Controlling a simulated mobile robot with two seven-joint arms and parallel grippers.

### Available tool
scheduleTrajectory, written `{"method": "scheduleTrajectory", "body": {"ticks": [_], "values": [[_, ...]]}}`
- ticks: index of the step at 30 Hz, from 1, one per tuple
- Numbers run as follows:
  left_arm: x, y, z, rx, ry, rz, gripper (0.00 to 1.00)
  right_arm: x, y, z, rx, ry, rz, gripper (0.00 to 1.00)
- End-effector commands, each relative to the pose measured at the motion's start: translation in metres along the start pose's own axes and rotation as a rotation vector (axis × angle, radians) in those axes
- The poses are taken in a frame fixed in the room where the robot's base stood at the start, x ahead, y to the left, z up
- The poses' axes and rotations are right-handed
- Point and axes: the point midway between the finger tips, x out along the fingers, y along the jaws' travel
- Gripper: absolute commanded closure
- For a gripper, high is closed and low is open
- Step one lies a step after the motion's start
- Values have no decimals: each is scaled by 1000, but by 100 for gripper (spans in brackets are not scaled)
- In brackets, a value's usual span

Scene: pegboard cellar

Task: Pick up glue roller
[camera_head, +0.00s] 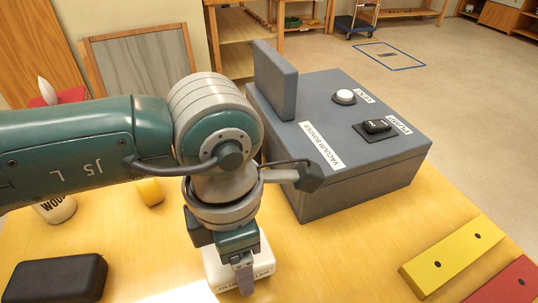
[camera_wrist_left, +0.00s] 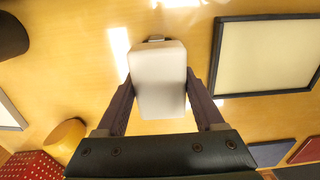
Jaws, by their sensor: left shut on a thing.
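The glue roller (camera_head: 262,262) is a white block with dark lettering partly covered by my gripper, at the front middle of the table in the head view. In the left wrist view the white block (camera_wrist_left: 159,78) lies between the two dark fingers, with a small grey part at its far end. My left gripper (camera_head: 243,276) points down over it and is shut on it; the wrist view also shows this gripper (camera_wrist_left: 159,95). I cannot tell whether the roller touches the table. My right gripper is not in view.
A grey vacuum bonder box (camera_head: 335,190) with a raised panel stands behind and right. Yellow (camera_head: 453,257) and red (camera_head: 512,284) bars lie right. Table between is clear.

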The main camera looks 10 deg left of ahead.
Motion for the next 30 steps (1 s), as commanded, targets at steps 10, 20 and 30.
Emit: {"method": "scheduleTrajectory", "body": {"ticks": [10, 20, 30], "values": [[-66, 2, 1, 3, -7, 6, 100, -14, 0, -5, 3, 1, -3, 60], [-162, 1, 1, 1, -6, 5, 100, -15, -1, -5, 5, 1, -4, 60], [-203, 0, 0, 1, -2, 1, 100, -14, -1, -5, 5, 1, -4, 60]]}}
